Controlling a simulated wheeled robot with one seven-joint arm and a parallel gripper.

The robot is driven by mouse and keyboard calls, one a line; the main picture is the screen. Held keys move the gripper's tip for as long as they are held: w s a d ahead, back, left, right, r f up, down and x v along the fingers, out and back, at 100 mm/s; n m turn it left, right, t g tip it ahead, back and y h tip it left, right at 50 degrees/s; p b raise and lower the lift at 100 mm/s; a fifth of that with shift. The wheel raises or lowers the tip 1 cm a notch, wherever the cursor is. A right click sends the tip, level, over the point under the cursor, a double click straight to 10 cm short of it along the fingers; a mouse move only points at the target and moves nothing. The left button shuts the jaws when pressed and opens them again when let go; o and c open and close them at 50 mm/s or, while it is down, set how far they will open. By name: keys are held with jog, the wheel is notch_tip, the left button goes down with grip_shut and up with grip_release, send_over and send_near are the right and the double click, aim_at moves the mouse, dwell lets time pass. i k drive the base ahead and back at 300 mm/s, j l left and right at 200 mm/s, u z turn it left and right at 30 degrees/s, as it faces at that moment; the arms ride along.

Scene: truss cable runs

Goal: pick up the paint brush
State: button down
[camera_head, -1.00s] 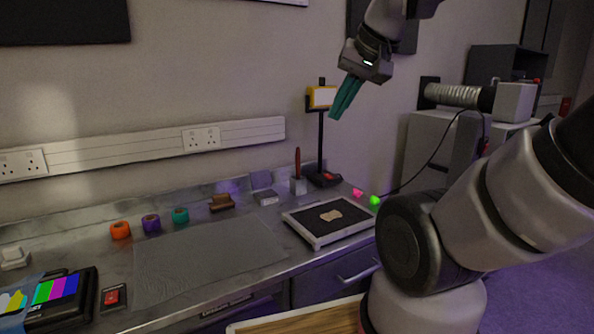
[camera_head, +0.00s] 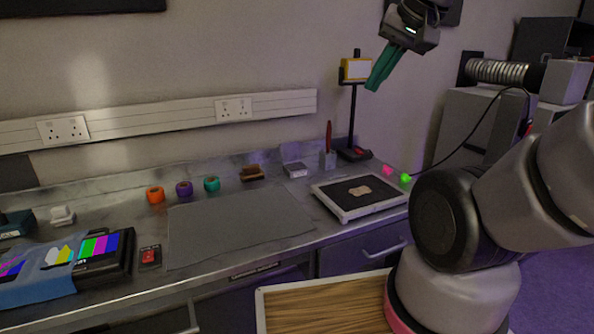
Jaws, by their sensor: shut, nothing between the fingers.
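A slim red-brown handle (camera_head: 329,134) stands upright in a small grey holder (camera_head: 328,160) at the back of the metal bench. It looks like the paint brush, but its lower end is hidden in the holder and I cannot be sure. A small brown block-like thing (camera_head: 252,173), perhaps also a brush, lies on the bench left of it. My gripper (camera_head: 372,84), with teal fingers, is shut and empty. It hangs high, above and to the right of the handle, well apart from it.
A lamp-like stand with a yellow head (camera_head: 356,69) rises just right of the holder. A black-topped tray (camera_head: 347,211) sits in front. Orange, purple and teal rolls (camera_head: 211,184) stand left. A grey mat (camera_head: 240,226) lies clear. Pink and green lumps (camera_head: 405,178) lie right.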

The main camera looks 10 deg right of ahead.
aim_at(329, 128)
jog(key=i+l+u, duration=0.1)
jog(key=l, duration=0.25)
jog(key=i+l+u, duration=0.1)
jog(key=l, duration=0.3)
jog(key=i+l+u, duration=0.1)
jog(key=l, duration=0.3)
jog(key=i+l+u, duration=0.1)
jog(key=i+l, duration=0.15)
jog(key=l, duration=0.15)
jog(key=l+u, duration=0.1)
jog(key=l, duration=0.3)
jog(key=i, duration=0.05)
